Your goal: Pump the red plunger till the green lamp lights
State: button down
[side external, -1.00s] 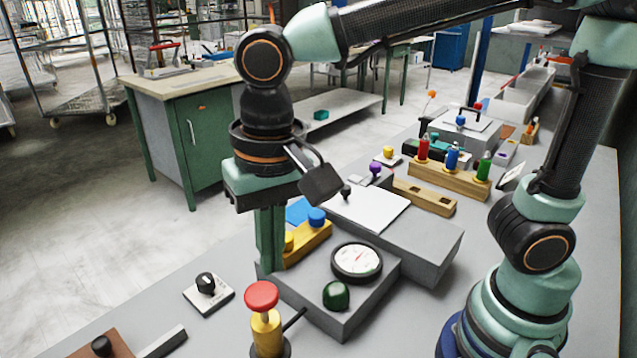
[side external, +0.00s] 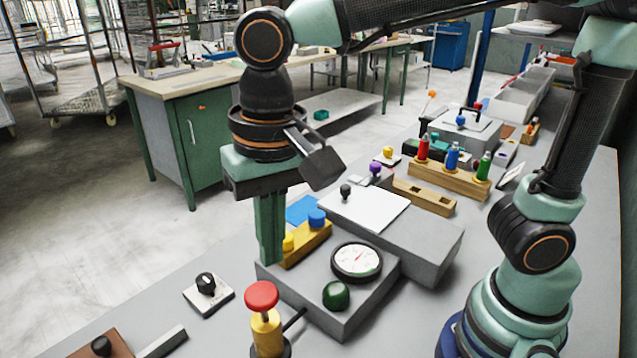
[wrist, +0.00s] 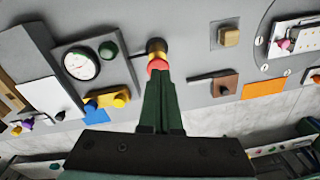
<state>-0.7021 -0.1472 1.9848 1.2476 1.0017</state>
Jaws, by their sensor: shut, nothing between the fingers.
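The red plunger knob (side external: 262,295) sits on a short stem above a yellow collar (side external: 267,330) at the front of the bench. It stands up, with part of its stem showing. The knob also shows in the wrist view (wrist: 158,67), just beyond my fingertips. My gripper (side external: 270,262) is shut and empty, pointing down. In the side view its tips are above the knob, with a gap between. In the wrist view the shut fingers (wrist: 159,78) overlap the knob's near edge. The green lamp (side external: 336,295) is dark green and shows no glow; the wrist view shows it too (wrist: 108,49).
A round gauge (side external: 357,261) shares the grey box (side external: 345,322) with the lamp. A yellow block with a blue knob (side external: 317,218) is behind it. A black-knobbed switch (side external: 206,285) lies left. A brown plate with a dark knob (side external: 101,346) is at front left.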

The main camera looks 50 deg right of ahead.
aim_at(262, 298)
jog(key=shift+w, duration=0.1)
jog(key=w+f, duration=0.2)
jog(key=shift+w+d, duration=0.1)
jog(key=shift+w, duration=0.25)
jog(key=shift+w+d+f, duration=0.1)
jog(key=shift+w+f, duration=0.1)
jog(key=shift+f, duration=1.6)
jog(key=shift+w+f, duration=0.15)
jog(key=shift+f, duration=1.6)
